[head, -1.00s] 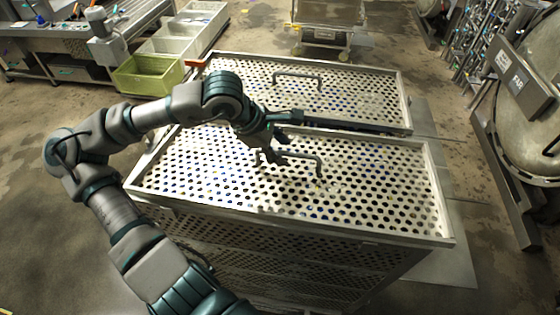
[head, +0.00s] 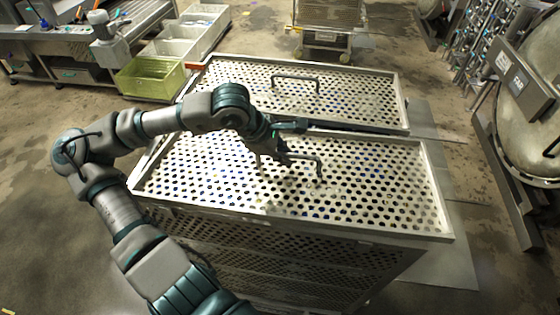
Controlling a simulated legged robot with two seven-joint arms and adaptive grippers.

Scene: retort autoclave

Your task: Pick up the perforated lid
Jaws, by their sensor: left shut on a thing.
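The near perforated lid (head: 372,190) is a pale, flat panel full of round holes. It sits inside the rim at the top of a perforated basket (head: 290,250). A bent bar handle (head: 318,166) stands at its middle. My left gripper (head: 284,157) is shut on the left part of this handle, and the fingers partly hide it. I see no clear gap between the lid and the rim. A second perforated lid (head: 350,95) with its own handle (head: 296,78) lies behind, on another basket. My right gripper is not in view.
A green crate (head: 150,80) and grey bins (head: 185,40) stand at the back left. A round steel vessel (head: 530,110) with a frame is on the right. A wheeled cart (head: 325,35) stands at the back. Floor is open at the lower left.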

